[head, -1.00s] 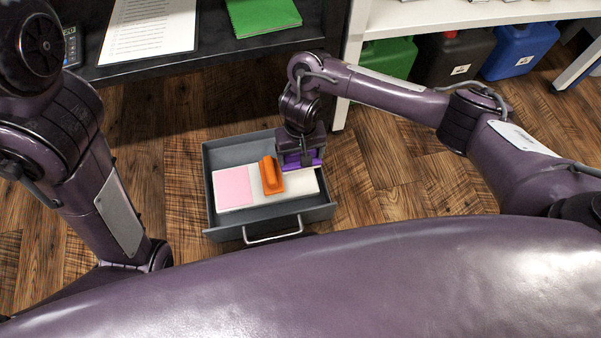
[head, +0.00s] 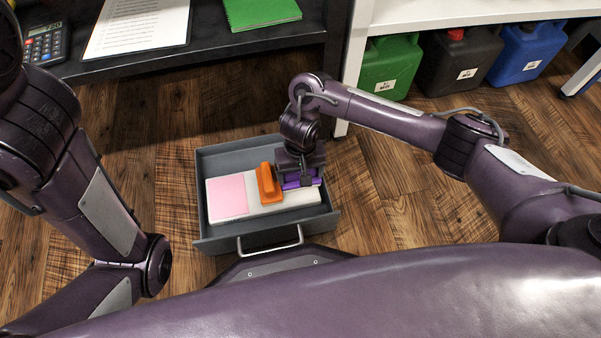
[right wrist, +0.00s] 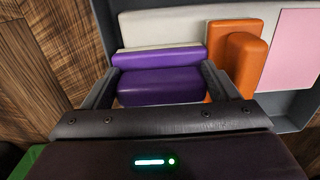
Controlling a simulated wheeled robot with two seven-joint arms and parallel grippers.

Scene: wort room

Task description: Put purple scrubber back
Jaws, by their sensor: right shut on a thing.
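The purple scrubber (right wrist: 160,86) is between the fingers of my right gripper (right wrist: 160,88), which is shut on it. In the head view the scrubber (head: 298,184) shows under my right gripper (head: 300,182), over the right part of the grey drawer (head: 205,238). It is close to the white block in the drawer; whether it touches that block I cannot tell. An orange scrubber (head: 266,186) stands just left of it, on the white block. My left arm is at the left of the head view, but its gripper is out of view.
The white block (head: 300,200) lies in the drawer with a pink pad (head: 228,195) at its left. The drawer handle (head: 270,241) faces me. A dark shelf (head: 220,44) and green, black and blue canisters (head: 390,66) stand behind. Wood floor is clear right of the drawer.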

